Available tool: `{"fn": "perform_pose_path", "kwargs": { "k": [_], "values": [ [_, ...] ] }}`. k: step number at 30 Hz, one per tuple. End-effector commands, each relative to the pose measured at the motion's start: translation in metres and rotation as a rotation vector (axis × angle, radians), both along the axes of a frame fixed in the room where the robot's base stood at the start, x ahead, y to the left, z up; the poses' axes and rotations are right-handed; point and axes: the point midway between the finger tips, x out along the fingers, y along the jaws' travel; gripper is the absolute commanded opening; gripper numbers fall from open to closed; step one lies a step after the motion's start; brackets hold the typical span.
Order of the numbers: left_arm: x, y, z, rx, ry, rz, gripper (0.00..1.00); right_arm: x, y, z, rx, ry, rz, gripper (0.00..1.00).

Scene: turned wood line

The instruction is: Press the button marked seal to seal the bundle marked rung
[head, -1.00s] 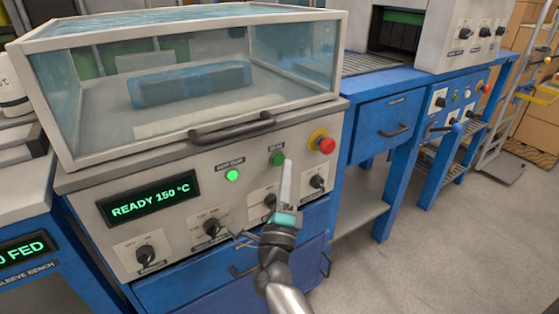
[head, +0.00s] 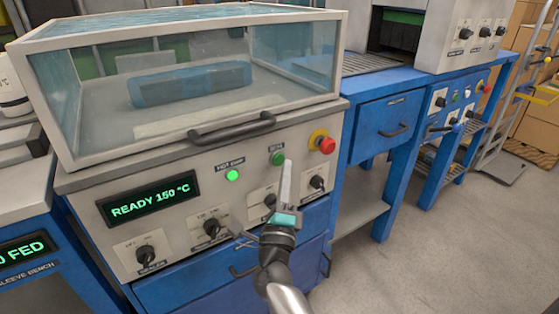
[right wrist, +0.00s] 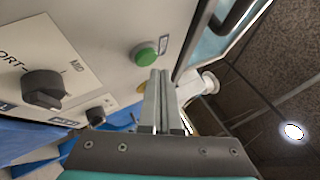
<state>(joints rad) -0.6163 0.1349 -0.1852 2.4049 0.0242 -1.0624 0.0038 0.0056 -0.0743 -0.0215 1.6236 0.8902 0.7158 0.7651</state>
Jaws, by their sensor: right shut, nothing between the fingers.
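The green seal button (head: 277,158) is on the sealer's front panel, right of a lit green lamp. It also shows in the right wrist view (right wrist: 145,56), just beyond the fingertips. My right gripper (head: 287,163) is shut and empty, its fingertips close to the button; I cannot tell whether they touch it. The fingers also show in the right wrist view (right wrist: 160,75). A blue wrapped bundle (head: 190,83) lies inside the closed clear hood (head: 110,45); no rung marking is readable on it. My left gripper is not in view.
A red stop knob on a yellow base (head: 322,141) sits right of the button. The display (head: 149,199) reads READY 150 °C. Black dials (head: 212,227) line the panel below. The hood's handle (head: 232,128) juts out above. Open floor (head: 440,250) lies at the right.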

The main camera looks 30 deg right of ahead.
Motion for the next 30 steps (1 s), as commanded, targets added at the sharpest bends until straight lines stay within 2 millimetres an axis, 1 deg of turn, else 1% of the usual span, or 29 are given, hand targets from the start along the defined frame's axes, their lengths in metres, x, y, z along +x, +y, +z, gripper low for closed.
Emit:
{"fn": "perform_pose_path", "kwargs": {
  "k": [13, 21, 30],
  "values": [
    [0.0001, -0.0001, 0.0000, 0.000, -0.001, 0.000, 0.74, 0.0004, 0.0000, 0.0000, 0.000, 0.000, 0.000, 0.00],
    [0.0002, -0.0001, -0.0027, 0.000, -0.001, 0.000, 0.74, 0.0083, 0.0006, -0.0003, 0.001, 0.000, -0.001, 0.00],
    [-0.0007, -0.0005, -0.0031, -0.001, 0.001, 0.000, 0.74, 0.0086, 0.0007, 0.0000, 0.000, 0.000, 0.000, 0.00]
  ]
}}
